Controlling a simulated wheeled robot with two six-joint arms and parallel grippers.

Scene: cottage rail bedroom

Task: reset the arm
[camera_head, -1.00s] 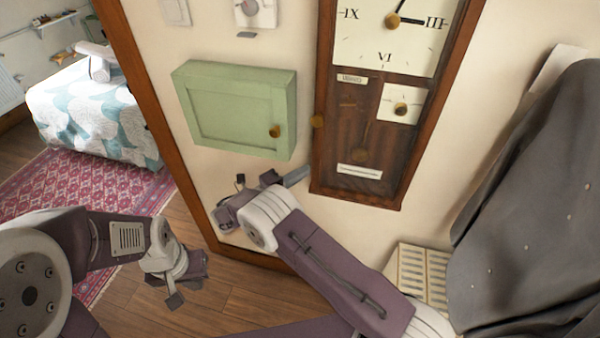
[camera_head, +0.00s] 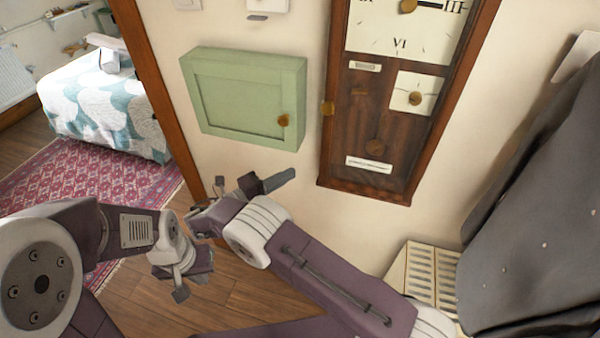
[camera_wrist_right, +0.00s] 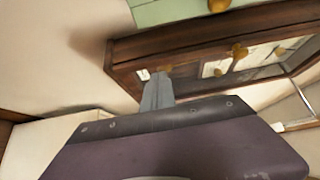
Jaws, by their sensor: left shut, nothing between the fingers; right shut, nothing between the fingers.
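My right arm comes in from the lower right. Its gripper (camera_head: 280,180) is shut and empty, just below the lower right corner of the green wall cabinet (camera_head: 235,95) and apart from it in the picture. In the right wrist view its shut grey fingers (camera_wrist_right: 157,92) point toward the lower end of the wall clock. My left gripper (camera_head: 182,290) hangs low at the left, over the wooden floor. It is small in the view, shut, and holds nothing that I can see.
The pendulum wall clock (camera_head: 375,130) hangs right of the cabinet, whose door is shut. A cream slatted box (camera_head: 420,275) and a dark grey draped cloth (camera_head: 540,210) are at the right. A wooden post (camera_head: 155,90), a red rug (camera_head: 85,185) and a bed (camera_head: 105,115) are at the left.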

